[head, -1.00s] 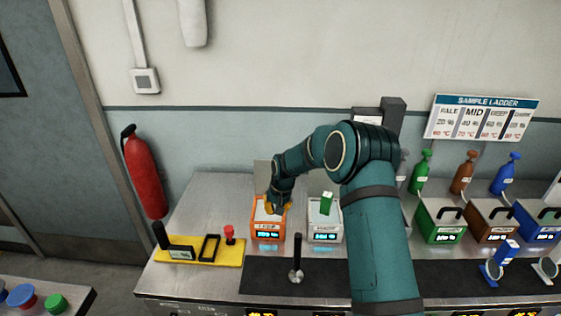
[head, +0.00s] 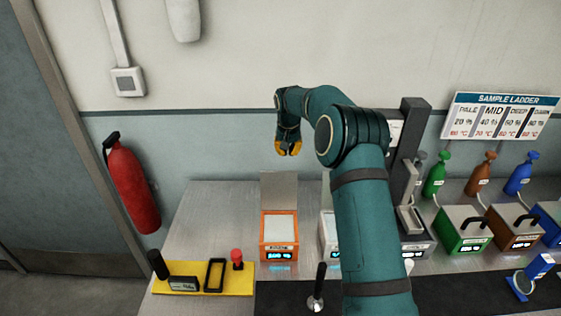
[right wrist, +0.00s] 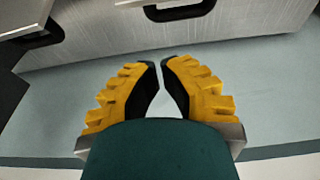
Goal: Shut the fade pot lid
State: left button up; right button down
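An orange-framed pot (head: 279,246) with a lit display stands on the bench in the head view. Its grey lid (head: 279,190) stands upright at the back, and the pale top is exposed. Its label is too small to read, so I cannot tell whether it is the fade pot. A white pot (head: 328,236) beside it is mostly hidden by my right arm. My right gripper (head: 288,150) is raised above and behind the orange pot, apart from its lid. In the right wrist view, its yellow fingers (right wrist: 159,66) nearly meet, with a narrow empty gap. My left gripper is out of view.
A yellow tray (head: 246,281) with tools lies at the front left. A dark-handled tool (head: 318,288) stands in front of the pots. Green (head: 463,235) and brown (head: 512,231) lidded boxes stand at right. Bare bench lies left of the orange pot.

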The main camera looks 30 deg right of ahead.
jog(key=x, duration=0.9)
jog(key=shift+s+f, duration=0.25)
jog(key=shift+s, duration=0.05)
jog(key=shift+d, duration=0.15)
